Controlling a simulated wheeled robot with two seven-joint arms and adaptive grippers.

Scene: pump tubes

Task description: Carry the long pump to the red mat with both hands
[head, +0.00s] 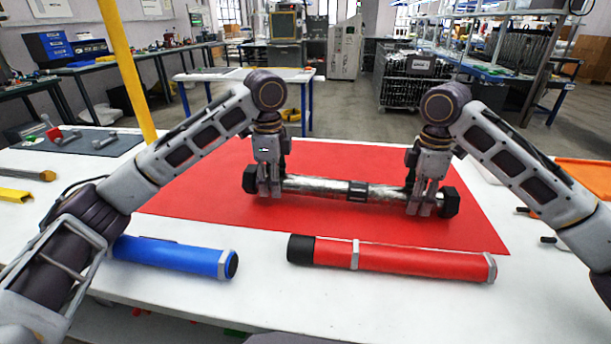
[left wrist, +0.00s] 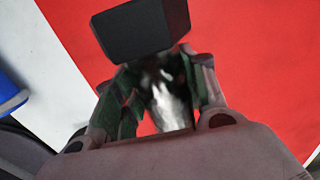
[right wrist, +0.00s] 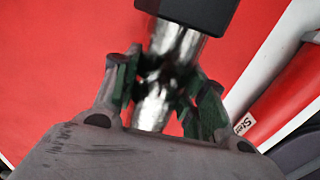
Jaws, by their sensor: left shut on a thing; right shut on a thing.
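The long pump (head: 322,187) is a silvery metal tube with black end caps and a dark band at its middle. It lies level over the red mat (head: 220,190) in the head view; I cannot tell whether it touches the mat. My left gripper (head: 269,190) is shut on the tube near its left cap, and the left wrist view shows the tube (left wrist: 166,102) between the fingers. My right gripper (head: 421,205) is shut on the tube near its right cap. The right wrist view shows the tube (right wrist: 152,108) between those fingers.
A blue tube (head: 170,256) lies at the front left, and a red tube (head: 400,261) with a black end lies along the mat's front edge. Small tools (head: 105,141) lie on a dark mat at the left. An orange tray (head: 585,172) is at the right. The red mat behind the pump is clear.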

